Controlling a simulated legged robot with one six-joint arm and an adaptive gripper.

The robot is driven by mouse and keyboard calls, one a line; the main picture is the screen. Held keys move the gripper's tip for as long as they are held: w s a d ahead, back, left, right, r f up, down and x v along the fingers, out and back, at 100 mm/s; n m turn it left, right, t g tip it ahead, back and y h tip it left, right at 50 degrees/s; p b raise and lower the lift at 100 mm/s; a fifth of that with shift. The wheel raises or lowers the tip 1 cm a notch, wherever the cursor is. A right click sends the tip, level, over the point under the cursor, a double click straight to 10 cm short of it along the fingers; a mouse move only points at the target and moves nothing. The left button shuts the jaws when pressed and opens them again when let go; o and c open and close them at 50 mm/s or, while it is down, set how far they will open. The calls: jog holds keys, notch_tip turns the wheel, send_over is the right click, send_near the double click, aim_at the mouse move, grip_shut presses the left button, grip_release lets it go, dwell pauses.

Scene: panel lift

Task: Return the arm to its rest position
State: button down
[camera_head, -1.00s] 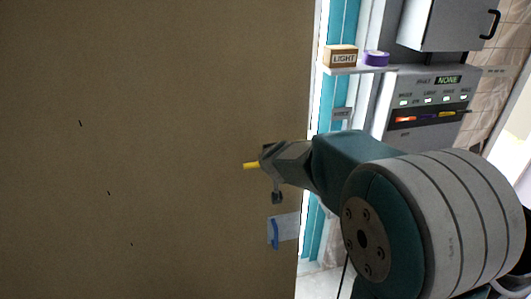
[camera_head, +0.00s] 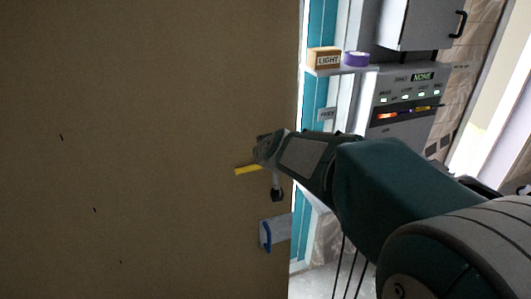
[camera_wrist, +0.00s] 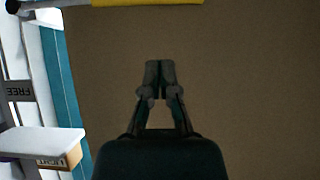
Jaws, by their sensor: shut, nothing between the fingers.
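My arm reaches in from the lower right of the head view. My gripper (camera_head: 262,150) is at its end, in front of the large brown panel (camera_head: 130,150). In the wrist view my gripper (camera_wrist: 158,68) has its fingertips together with nothing between them, and the brown panel (camera_wrist: 250,100) fills the background. A yellow bar (camera_head: 247,169) shows just below the gripper in the head view. A yellow bar with a black end also crosses the top of the wrist view (camera_wrist: 150,3). I cannot tell whether the gripper touches the panel.
A blue handle on a pale plate (camera_head: 266,235) sits low at the panel's right edge. Right of the panel are a shelf (camera_head: 345,71) with a LIGHT box (camera_head: 324,58) and purple tape (camera_head: 356,59), and a grey control unit (camera_head: 410,100) reading NONE. A grey cabinet (camera_head: 415,22) hangs above.

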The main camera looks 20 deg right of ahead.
jog(key=s+a+f+g, duration=0.1)
jog(key=s+g, duration=0.2)
jog(key=s, duration=1.1)
jog(key=s+a+f+g, duration=0.1)
jog(key=s+f+g, duration=0.1)
jog(key=s, duration=1.2)
jog(key=shift+s+a+f+m+g, duration=0.15)
jog(key=shift+s+f+m+g, duration=0.15)
jog(key=shift+s+m+g, duration=0.1)
jog(key=shift+a, duration=0.1)
